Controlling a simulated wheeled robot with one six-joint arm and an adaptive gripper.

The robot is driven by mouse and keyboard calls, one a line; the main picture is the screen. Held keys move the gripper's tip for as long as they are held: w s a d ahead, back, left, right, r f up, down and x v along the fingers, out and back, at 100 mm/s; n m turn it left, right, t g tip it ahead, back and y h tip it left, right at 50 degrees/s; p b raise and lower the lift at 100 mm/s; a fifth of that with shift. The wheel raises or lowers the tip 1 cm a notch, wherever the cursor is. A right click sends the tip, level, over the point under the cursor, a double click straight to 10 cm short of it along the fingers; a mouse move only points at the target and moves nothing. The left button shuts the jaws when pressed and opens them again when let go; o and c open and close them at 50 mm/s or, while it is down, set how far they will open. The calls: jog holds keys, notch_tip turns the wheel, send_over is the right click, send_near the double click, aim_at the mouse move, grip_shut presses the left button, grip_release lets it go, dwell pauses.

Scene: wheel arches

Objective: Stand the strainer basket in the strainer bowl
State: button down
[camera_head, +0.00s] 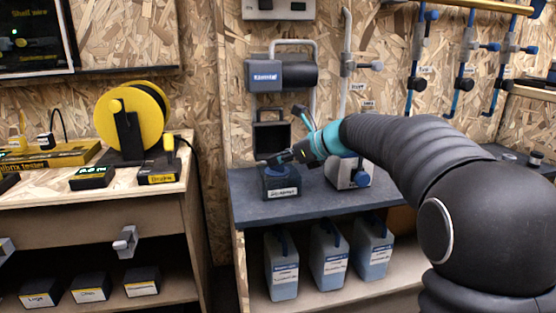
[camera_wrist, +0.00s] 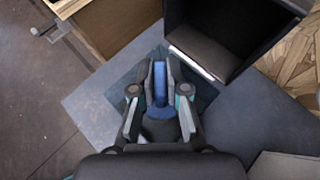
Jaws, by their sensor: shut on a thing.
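My gripper (camera_head: 272,161) is low over the left part of the grey bench, at the top of a dark block-shaped holder (camera_head: 282,187) with a white label. In the wrist view my gripper (camera_wrist: 160,78) is shut on an upright blue piece (camera_wrist: 159,92), which I take for the strainer basket; its lower part widens to blue between the fingers. The dark square top of the holder (camera_wrist: 122,82) lies beneath the fingers. The strainer bowl cannot be told apart for sure. Whether the blue piece rests in the holder or is just above it cannot be told.
An open black box (camera_head: 271,136) stands behind my gripper; its edge (camera_wrist: 196,55) is close to the fingers. A pale unit (camera_head: 347,172) stands to the right on the bench (camera_head: 325,207). Several blue-grey jugs (camera_head: 328,255) stand on the shelf below. A yellow reel (camera_head: 132,118) is on the left bench.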

jog(key=c, duration=1.2)
grip_release()
jog(key=shift+f, duration=0.1)
jog(key=shift+d+r, duration=0.15)
jog(key=shift+r, duration=0.15)
jog(key=p+v, duration=0.1)
jog(key=v, duration=1)
jog(key=shift+s+d+r, duration=0.1)
jog(key=shift+s+d, duration=0.1)
jog(key=shift+s, duration=0.05)
jog(key=shift+s, duration=0.1)
jog(key=s+d+f+n+h, duration=0.3)
jog(key=s+f+n, duration=0.3)
jog(key=s, duration=0.5)
jog(key=s+d+f+n+h, duration=0.3)
jog(key=s+f+n, duration=0.3)
jog(key=s+n, duration=0.3)
jog(key=s+d+f+n+h, duration=0.4)
jog(key=s+n, duration=0.4)
jog(key=s, duration=0.4)
jog(key=shift+s+f+n+h, duration=0.15)
jog(key=shift+f+h, duration=0.1)
jog(key=shift+f, duration=0.2)
jog(key=shift+s+f+n+h, duration=0.15)
jog(key=shift+f+h, duration=0.1)
jog(key=shift+f, duration=0.2)
